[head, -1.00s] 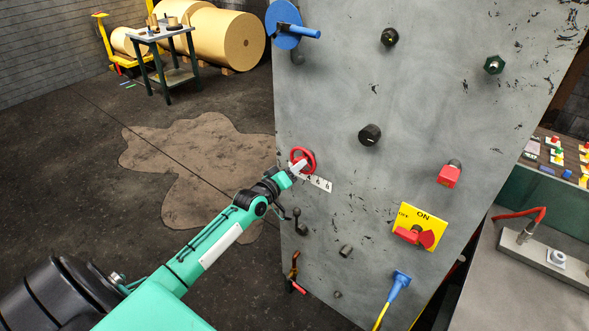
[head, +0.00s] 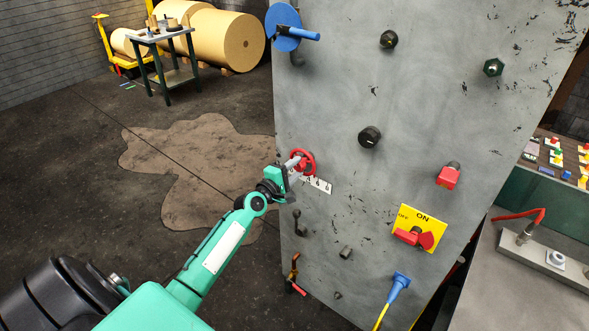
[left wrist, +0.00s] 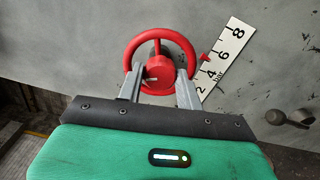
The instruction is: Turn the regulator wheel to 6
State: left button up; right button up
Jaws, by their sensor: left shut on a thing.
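The red regulator wheel (head: 302,162) is on the left edge of the grey panel. In the left wrist view its rim (left wrist: 160,36) and hub (left wrist: 159,72) face me. Beside it is a white slanted scale (left wrist: 226,52) marked 2, 4, 6 and 8. A small red pointer (left wrist: 206,57) at the scale's edge stands between 4 and 6. My left gripper (head: 295,163) is at the wheel. My right gripper is not in view.
The panel (head: 330,90) also bears a blue crank wheel (head: 284,28), black knobs (head: 370,137), a red handle (head: 449,176), a yellow ON/OFF switch plate (head: 430,217) and a blue plug (head: 399,283). A dark lever (head: 297,221) sits just below the regulator wheel. Open floor lies left.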

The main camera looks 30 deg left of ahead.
pick_arm(q)
jog(key=n+p, duration=0.1)
jog(key=n, duration=0.2)
jog(key=shift+n, duration=0.4)
jog(key=n+p, duration=0.1)
jog(key=n, duration=0.1)
jog(key=shift+r+n, duration=0.1)
jog(key=shift+n, duration=0.3)
jog(key=n+p, duration=0.2)
jog(key=n, duration=0.2)
jog(key=shift+n+p, duration=0.7)
jog(key=shift+n, duration=0.4)
jog(key=o, duration=1)
